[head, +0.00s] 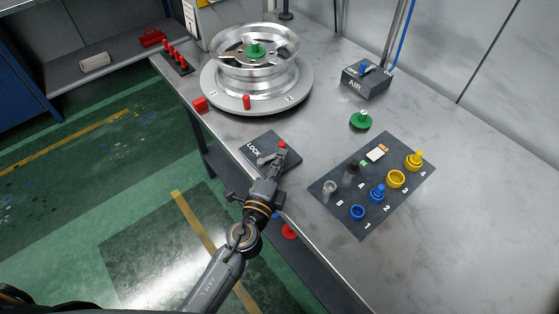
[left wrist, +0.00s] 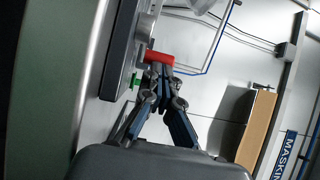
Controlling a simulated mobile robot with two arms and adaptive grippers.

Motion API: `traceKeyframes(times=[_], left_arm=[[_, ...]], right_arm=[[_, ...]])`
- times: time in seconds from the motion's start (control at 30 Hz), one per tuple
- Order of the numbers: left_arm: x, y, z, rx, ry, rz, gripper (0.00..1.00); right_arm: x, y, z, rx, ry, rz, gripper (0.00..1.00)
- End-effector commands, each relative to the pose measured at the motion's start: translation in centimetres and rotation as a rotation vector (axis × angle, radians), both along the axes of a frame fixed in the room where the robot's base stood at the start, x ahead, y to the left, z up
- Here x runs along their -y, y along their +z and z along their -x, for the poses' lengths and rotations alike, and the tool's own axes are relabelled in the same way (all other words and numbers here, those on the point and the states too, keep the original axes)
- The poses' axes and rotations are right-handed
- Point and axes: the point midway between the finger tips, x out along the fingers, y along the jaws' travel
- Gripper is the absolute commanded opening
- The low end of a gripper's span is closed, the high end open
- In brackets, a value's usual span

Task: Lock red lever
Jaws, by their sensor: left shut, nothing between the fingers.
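The lock plate (head: 289,161) is a dark panel marked LOCK at the table's front edge. Its lever has a small red tip (head: 282,145) and a grey body. In the left wrist view the red lever handle (left wrist: 158,58) sticks out from the dark panel, right in front of my fingertips. My left gripper (head: 273,170) is shut with nothing between its fingers. Its fingertips (left wrist: 160,72) are at or just short of the red handle; I cannot tell whether they touch. My right gripper is not in view.
A wheel on a round turntable (head: 215,97) stands behind the lock plate. A dark mat (head: 340,220) with blue, yellow and grey parts lies to the right. A green knob (head: 361,121) and an AIR box (head: 365,82) stand farther back. The table's right side is clear.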

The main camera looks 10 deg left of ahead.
Motion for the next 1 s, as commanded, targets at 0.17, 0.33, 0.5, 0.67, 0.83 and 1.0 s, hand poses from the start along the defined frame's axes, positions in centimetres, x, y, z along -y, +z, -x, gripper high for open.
traceKeyframes(times=[0.17, 0.33, 0.5, 0.67, 0.83, 1.0], left_arm=[[0.2, -0.1, -0.5, 0.000, 0.092, 0.004, 0.00], [0.0, -0.1, -1.3, 0.002, 0.086, 0.001, 0.00], [-0.1, -0.3, -2.0, 0.000, 0.111, 0.003, 0.00], [-0.3, -0.2, -2.5, 0.000, 0.221, 0.004, 0.00], [-0.6, -0.1, -2.8, 0.002, 0.224, 0.000, 0.00], [-0.7, 0.0, -3.0, 0.001, 0.223, -0.001, 0.00]], right_arm=[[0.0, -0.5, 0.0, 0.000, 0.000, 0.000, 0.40], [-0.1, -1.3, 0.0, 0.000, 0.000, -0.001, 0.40], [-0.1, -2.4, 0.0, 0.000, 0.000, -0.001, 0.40], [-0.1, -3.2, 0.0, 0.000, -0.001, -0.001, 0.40], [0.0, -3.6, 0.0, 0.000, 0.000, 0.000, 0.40], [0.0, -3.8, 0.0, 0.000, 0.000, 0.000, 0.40]])
